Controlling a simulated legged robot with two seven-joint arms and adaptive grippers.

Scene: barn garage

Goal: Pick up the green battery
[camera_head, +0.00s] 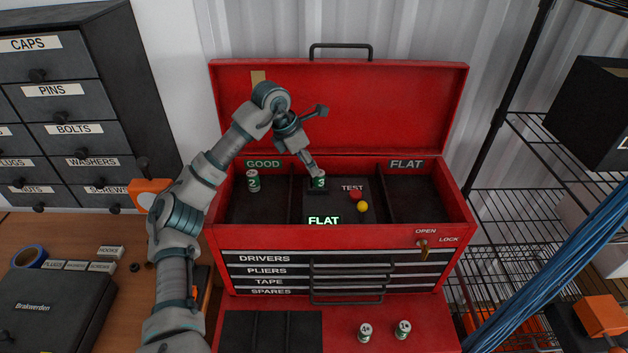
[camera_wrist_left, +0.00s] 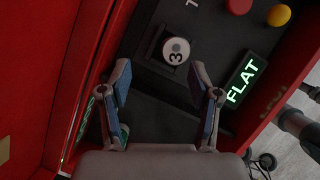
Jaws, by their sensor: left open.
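A green battery with a white top marked 3 (camera_head: 319,183) stands upright in the tester in the toolbox's middle section. It also shows in the left wrist view (camera_wrist_left: 176,50). My left gripper (camera_head: 312,168) is open just above and beside it. In the left wrist view the fingers (camera_wrist_left: 164,92) are spread, with the battery just past their tips and nothing between them. Another green battery marked 2 (camera_head: 253,181) stands in the GOOD compartment. Batteries marked 4 (camera_head: 365,333) and 1 (camera_head: 403,329) stand on the red surface in front. My right gripper is not seen.
The tester has a lit FLAT sign (camera_head: 323,221), a red button (camera_head: 355,195) and a yellow knob (camera_head: 363,207). The FLAT compartment (camera_head: 413,198) looks empty. The raised red lid (camera_head: 340,105) stands behind. Toolbox walls surround the compartments.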

